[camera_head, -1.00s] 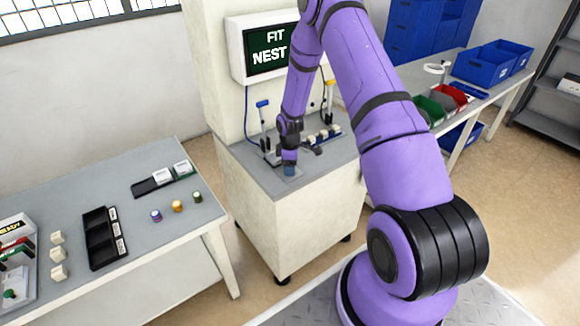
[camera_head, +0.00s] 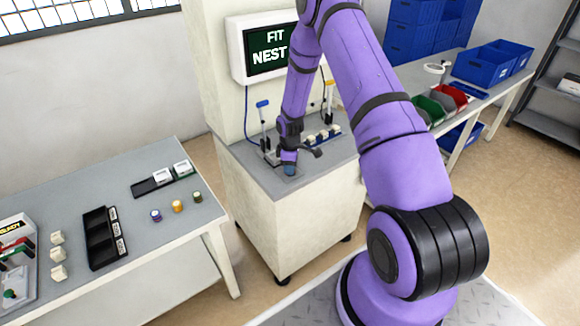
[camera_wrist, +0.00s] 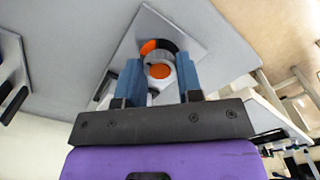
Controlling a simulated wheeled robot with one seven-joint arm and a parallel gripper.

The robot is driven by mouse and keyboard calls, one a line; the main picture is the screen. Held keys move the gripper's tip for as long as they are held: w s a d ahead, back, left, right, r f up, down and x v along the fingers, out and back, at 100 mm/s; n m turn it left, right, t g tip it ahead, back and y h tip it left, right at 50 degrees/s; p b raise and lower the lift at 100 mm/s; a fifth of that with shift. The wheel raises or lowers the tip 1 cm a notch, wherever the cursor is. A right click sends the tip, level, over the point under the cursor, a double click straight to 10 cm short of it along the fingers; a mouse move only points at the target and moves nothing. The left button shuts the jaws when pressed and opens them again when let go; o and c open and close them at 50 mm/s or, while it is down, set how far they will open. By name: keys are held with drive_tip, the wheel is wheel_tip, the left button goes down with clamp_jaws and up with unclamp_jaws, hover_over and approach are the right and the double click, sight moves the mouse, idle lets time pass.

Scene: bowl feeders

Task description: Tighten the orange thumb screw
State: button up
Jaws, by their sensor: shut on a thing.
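The orange thumb screw (camera_wrist: 159,71) shows in the wrist view as a round orange cap with a grey rim. It sits above a grey and white round part on a light square plate (camera_wrist: 186,24). My gripper (camera_wrist: 158,75) has its two blue fingers on either side of the screw and is shut on it. In the head view my gripper (camera_head: 289,168) points down at the top of the cabinet, and the screw is hidden there. A second orange patch (camera_wrist: 147,47) shows just beyond the screw, beside a dark curved part.
A blue-topped lever clamp (camera_head: 263,105) and a yellow-topped one (camera_head: 330,86) stand behind my gripper. A screen (camera_head: 266,50) hangs above. The left table (camera_head: 140,225) holds trays and small coloured knobs.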

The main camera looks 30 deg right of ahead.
drive_tip(key=m, duration=0.3)
drive_tip(key=shift+m, duration=0.4)
drive_tip(key=m, duration=0.3)
drive_tip(key=shift+m, duration=0.4)
drive_tip(key=m, duration=0.4)
drive_tip(key=shift+m, duration=1.8)
drive_tip(key=o, duration=0.9)
wheel_tip(320, 180, up, 11)
drive_tip(key=shift+f, duration=0.1)
